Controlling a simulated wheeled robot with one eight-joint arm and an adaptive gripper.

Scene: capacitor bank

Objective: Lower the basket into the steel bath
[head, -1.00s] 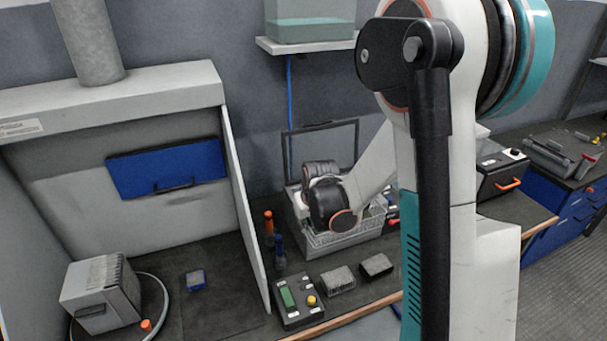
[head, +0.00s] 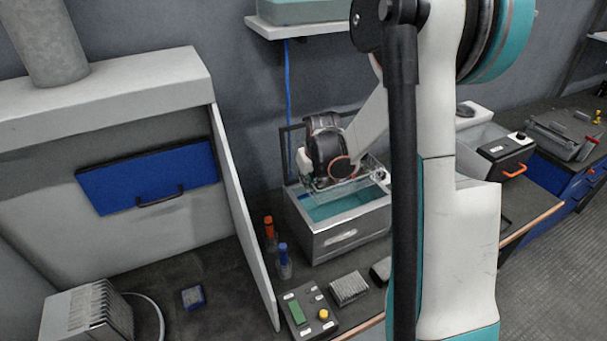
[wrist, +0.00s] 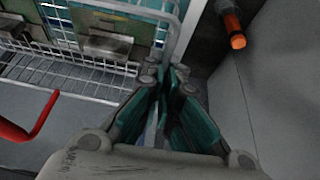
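The steel bath (head: 345,240) stands open on the bench and holds teal liquid (head: 325,208). The wire basket (head: 372,180) hangs over the back part of the bath, partly hidden by my arm. It looks to be above the liquid; its exact height is hard to tell. In the wrist view the basket mesh (wrist: 90,78) lies at upper left, with grey blocks in it and teal liquid beyond. My gripper (wrist: 165,72) is shut on the basket's thick wire handle (wrist: 182,30). In the head view my fingertips are hidden behind my wrist.
An orange-capped bottle (head: 269,232) and a blue-capped bottle (head: 284,262) stand left of the bath. A control box (head: 309,311) and a finned grey block (head: 349,288) are in front. A red handle (wrist: 35,122) shows in the wrist view. A white partition (head: 243,205) stands farther left.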

